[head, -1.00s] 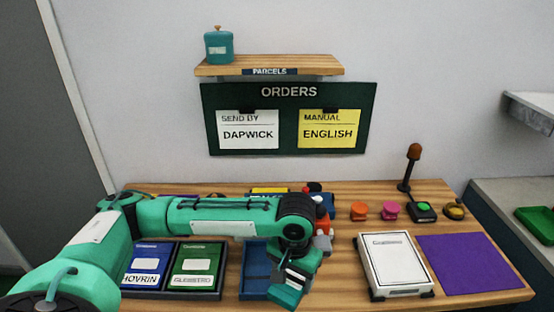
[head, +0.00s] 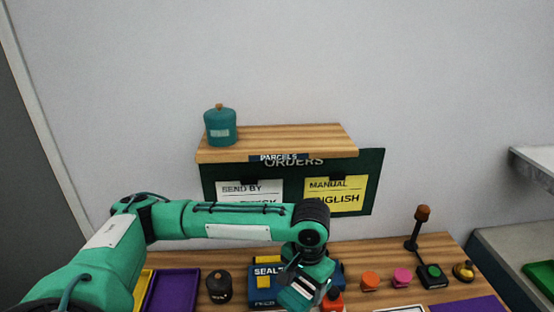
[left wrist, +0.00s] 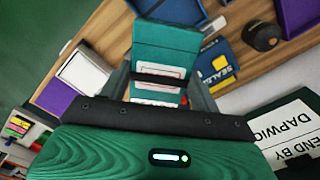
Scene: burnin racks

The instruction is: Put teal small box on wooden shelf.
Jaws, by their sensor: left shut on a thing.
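My left gripper (head: 306,282) is in front of the order board, low in the head view. It is shut on the teal small box (left wrist: 166,50), which has a white label and a dark band. In the head view the box (head: 296,296) is partly hidden by the gripper. The wooden shelf (head: 290,138), marked PARCELS, is on the wall, above my gripper in the picture. A teal canister with a knob (head: 220,127) stands on its left end; the middle and right are bare. My right gripper is not in view.
The order board (head: 373,170) hangs below the shelf, partly hidden by my left arm. On the table are a blue SEAL item (head: 262,292), a dark jar (head: 219,287), a purple tray (head: 172,290), orange (head: 370,280) and pink (head: 401,277) objects, and a lamp post (head: 418,230).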

